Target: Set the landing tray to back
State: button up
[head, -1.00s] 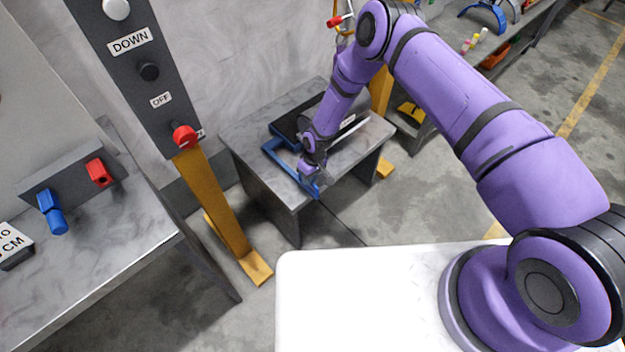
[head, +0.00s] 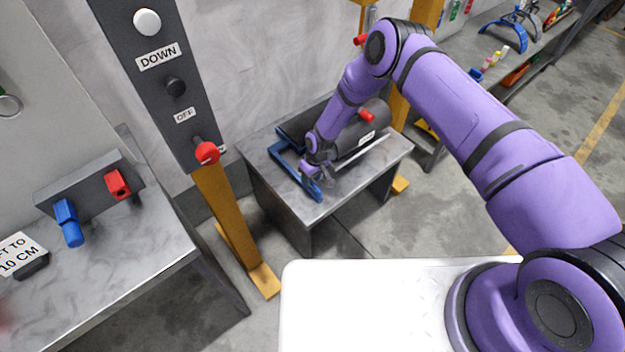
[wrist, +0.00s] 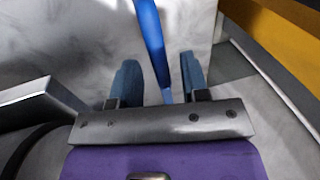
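The landing tray is probably the dark holder with a white label (head: 366,138) on the low grey table at the centre of the head view. A blue frame-like handle (head: 283,156) reaches out from its left and front side. A dark barrel with a red knob (head: 366,115) lies at the holder. My gripper (head: 322,182) is low at the handle's front end. In the wrist view the blue bar (wrist: 150,30) runs between the two fingers of my gripper (wrist: 158,75). The fingers are apart, with gaps beside the bar. My arm hides part of the holder.
A dark post with DOWN and OFF labels and a red knob (head: 207,152) stands left of the low table (head: 285,203). A grey bench (head: 110,270) with blue and red handles is at the left. A shelf with tools is at the upper right.

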jog(key=shift+s+d, duration=0.1)
jog(key=shift+s, duration=0.05)
jog(key=shift+r, duration=0.1)
notch_tip(320, 180, up, 10)
jog(key=w+d, duration=0.1)
jog(key=shift+w+d+r, duration=0.15)
jog(key=shift+d, duration=0.15)
dwell(0.7)
